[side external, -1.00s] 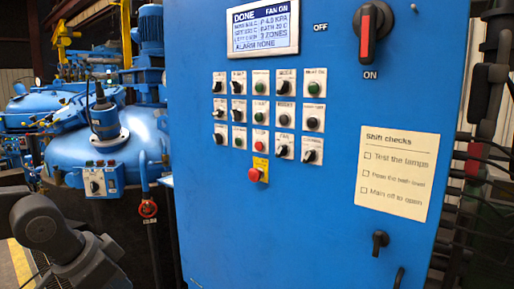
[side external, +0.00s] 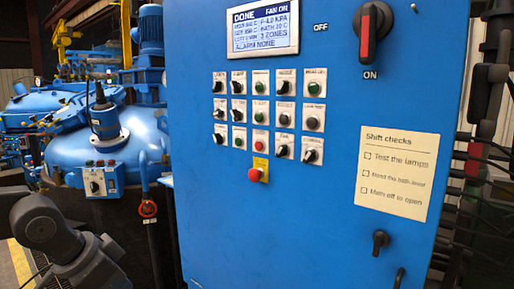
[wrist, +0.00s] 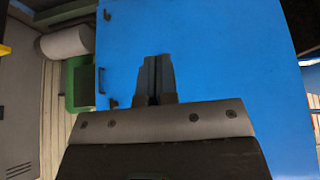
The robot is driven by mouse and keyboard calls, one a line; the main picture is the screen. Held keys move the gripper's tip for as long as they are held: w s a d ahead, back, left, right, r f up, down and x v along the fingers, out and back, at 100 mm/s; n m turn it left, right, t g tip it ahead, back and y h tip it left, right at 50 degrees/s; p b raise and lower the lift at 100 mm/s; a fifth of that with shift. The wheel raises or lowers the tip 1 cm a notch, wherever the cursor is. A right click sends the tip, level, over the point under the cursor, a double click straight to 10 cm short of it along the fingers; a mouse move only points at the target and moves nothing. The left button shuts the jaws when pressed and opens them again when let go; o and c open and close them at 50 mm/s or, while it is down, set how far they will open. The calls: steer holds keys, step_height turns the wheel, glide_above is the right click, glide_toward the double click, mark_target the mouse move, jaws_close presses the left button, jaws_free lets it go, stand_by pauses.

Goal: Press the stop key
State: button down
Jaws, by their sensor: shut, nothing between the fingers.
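The control panel (side external: 330,220) is a blue cabinet front with several rows of keys and knobs. A red round key (side external: 259,146) sits in the middle of the bottom row. Below it a larger red mushroom button (side external: 254,174) stands on a yellow plate. Their labels are too small to read, so I cannot tell which is marked stop. My gripper (wrist: 156,60) shows in the wrist view, fingers together and empty, before a plain blue surface (wrist: 220,50). No keys show there. In the side view my fingers are out of sight; only dark arm parts show at lower left.
A lit display (side external: 263,28) reads DONE and FAN ON. A red-handled main switch (side external: 367,35) points to ON. A paper note (side external: 395,175) and a black latch (side external: 380,242) are on the panel's right.

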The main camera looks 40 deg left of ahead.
mark_target(259, 146)
steer(key=shift+r, duration=0.1)
steer(key=w+a+r+n+t, duration=0.1)
steer(key=w+r+n, duration=0.2)
steer(key=w, duration=0.7)
steer(key=w+a+r+n+t+h, duration=0.1)
steer(key=w+a+r+n, duration=0.1)
steer(key=w+r, duration=0.5)
steer(key=w+a+r+n+t, duration=0.1)
steer(key=w+r+n, duration=0.4)
steer(key=w, duration=0.8)
steer(key=shift+w+a+h, duration=0.15)
steer(key=shift+a+h, duration=0.25)
steer(key=shift+a, duration=0.35)
steer(key=shift+w, duration=4.4)
steer(key=shift+w, duration=0.1)
steer(key=shift+w, duration=0.3)
